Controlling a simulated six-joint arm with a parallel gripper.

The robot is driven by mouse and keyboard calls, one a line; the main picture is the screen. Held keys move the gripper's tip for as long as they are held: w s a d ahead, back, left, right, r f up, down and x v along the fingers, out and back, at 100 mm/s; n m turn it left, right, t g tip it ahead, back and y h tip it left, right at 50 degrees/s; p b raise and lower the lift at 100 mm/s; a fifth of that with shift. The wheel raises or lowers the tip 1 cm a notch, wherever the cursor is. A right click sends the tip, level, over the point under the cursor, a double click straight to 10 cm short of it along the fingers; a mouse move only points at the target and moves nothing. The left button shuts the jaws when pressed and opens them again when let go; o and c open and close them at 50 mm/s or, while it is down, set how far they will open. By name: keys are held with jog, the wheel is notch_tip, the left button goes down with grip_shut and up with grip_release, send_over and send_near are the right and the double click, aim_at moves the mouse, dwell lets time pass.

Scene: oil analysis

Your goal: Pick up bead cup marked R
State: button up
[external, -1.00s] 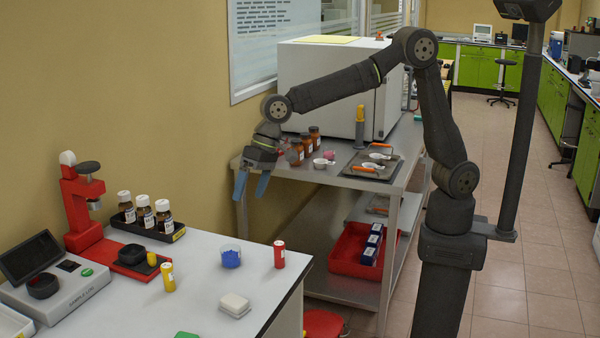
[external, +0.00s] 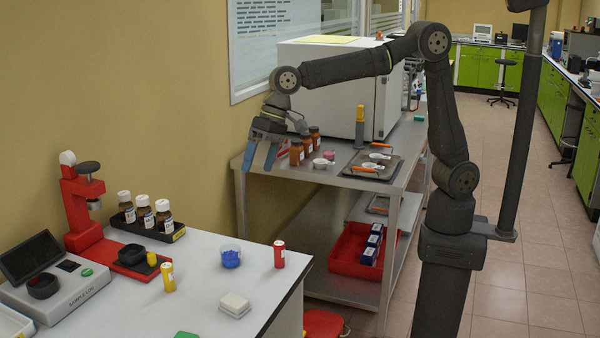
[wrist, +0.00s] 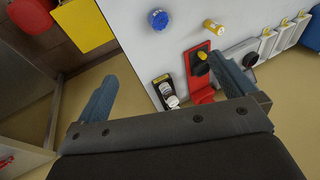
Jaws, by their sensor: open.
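A clear cup of blue beads (external: 231,257) stands upright on the white front table; it also shows in the wrist view (wrist: 158,19). A small white cup (external: 320,164) and a small pink cup (external: 329,155) stand on the metal bench. No R mark is legible on any of them. My gripper (external: 259,165) is open and empty, in the air by the near-left end of the metal bench, beyond the front table and above its height. In the wrist view its fingers (wrist: 163,68) are wide apart, with the blue cup beyond them.
Brown bottles (external: 296,152) stand on the metal bench near my gripper, beside a tray (external: 352,170). The front table holds a red cylinder (external: 279,254), a yellow cylinder (external: 168,278), a white box (external: 235,303), a bottle rack (external: 176,233) and a red press (external: 84,206).

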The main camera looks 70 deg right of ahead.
jog(key=c, duration=0.6)
jog(key=n+g+h, duration=0.2)
jog(key=n+h, duration=0.2)
jog(key=n, duration=1.2)
send_over(231, 256)
jog(key=w+d, duration=0.2)
notch_tip(231, 256, down, 6)
notch_tip(231, 256, down, 12)
jog(key=shift+r, duration=0.1)
jog(key=shift+s+f, duration=0.15)
jog(key=shift+f, duration=1.15)
jog(key=shift+s+f, duration=0.15)
jog(key=shift+f, duration=1.15)
